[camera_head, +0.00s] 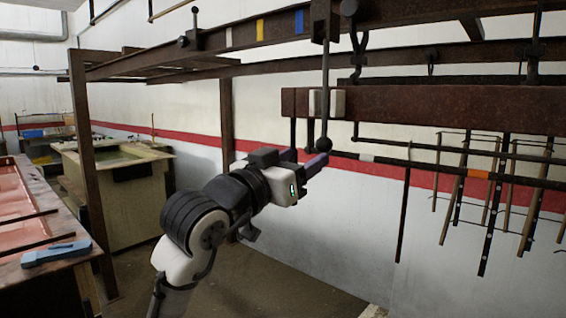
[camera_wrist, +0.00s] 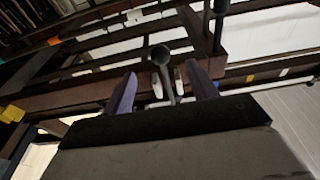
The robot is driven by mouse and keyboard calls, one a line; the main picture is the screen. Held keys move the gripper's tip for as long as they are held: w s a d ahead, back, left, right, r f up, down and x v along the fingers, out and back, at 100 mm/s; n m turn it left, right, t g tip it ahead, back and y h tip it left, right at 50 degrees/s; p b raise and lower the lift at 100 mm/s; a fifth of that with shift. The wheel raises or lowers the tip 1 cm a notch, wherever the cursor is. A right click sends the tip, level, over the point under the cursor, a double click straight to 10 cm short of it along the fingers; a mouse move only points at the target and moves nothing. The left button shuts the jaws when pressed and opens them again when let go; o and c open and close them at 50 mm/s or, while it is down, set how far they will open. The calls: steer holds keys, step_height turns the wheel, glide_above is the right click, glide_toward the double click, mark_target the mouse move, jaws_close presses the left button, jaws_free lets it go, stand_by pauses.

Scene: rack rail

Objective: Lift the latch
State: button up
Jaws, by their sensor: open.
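The latch appears to be a thin dark upright rod (camera_head: 325,80) with a ball knob (camera_head: 324,145) at its lower end. It hangs in front of a brown rack beam (camera_head: 430,108), between two pale blocks (camera_head: 338,103). My gripper (camera_head: 308,162) is just below and beside the knob in the head view, with its purple fingers open. In the wrist view the knob (camera_wrist: 161,55) shows between the two spread fingers of my gripper (camera_wrist: 162,76). I see no contact. Whether the knob is within finger depth I cannot tell.
Several dark rods hang from the rack on the right (camera_head: 490,190). A brown post (camera_head: 227,130) stands behind my arm. A bench with a blue tool (camera_head: 55,253) is at the left, and a tank (camera_head: 125,195) stands behind. The floor below my gripper is clear.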

mark_target(319, 148)
steer(key=p+x, duration=0.2)
steer(key=x, duration=0.6)
steer(key=shift+w+r, duration=0.1)
steer(key=shift+c, duration=0.5)
steer(key=c, duration=0.8)
